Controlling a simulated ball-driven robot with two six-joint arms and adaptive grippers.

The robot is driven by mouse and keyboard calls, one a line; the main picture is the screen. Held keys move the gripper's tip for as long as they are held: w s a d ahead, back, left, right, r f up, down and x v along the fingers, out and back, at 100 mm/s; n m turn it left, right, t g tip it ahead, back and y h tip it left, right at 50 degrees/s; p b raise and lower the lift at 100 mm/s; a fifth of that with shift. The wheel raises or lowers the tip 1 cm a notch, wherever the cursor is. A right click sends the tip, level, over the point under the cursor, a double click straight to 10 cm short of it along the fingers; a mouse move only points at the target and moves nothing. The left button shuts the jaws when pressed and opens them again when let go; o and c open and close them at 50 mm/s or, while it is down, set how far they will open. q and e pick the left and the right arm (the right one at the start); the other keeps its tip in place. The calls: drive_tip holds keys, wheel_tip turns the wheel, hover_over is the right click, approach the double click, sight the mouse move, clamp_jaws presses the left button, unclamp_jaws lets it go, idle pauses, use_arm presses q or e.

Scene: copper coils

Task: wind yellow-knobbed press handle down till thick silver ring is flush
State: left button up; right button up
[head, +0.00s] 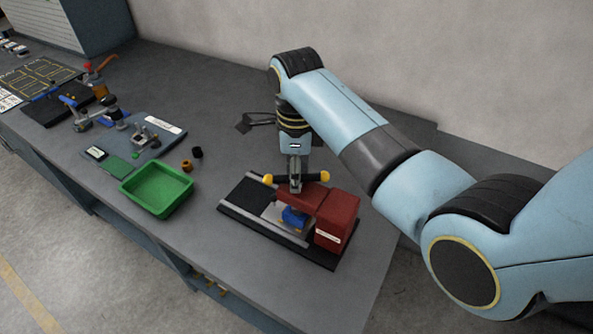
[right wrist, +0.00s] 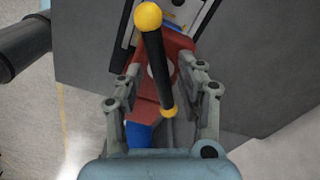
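The red press (head: 335,212) stands on a black base at the middle right of the head view. Its dark handle bar (right wrist: 157,62) has a yellow knob at each end, one at the top of the right wrist view (right wrist: 148,16) and one lower down (right wrist: 168,112). My right gripper (right wrist: 162,72) points down over the press, its fingers apart on either side of the bar, with no clear grip on it. It also shows in the head view (head: 295,185). A blue part (head: 293,218) sits under the press head. I cannot make out the silver ring. My left gripper is out of view.
A green tray (head: 157,188) stands left of the press, with small brown and black pieces beside it. A blue-grey mat (head: 150,150) with a small fixture lies farther back. A wall rises behind the bench. Bare bench separates tray and press.

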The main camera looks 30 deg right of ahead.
drive_tip(key=shift+r, duration=0.1)
drive_tip(key=shift+r, duration=3.5)
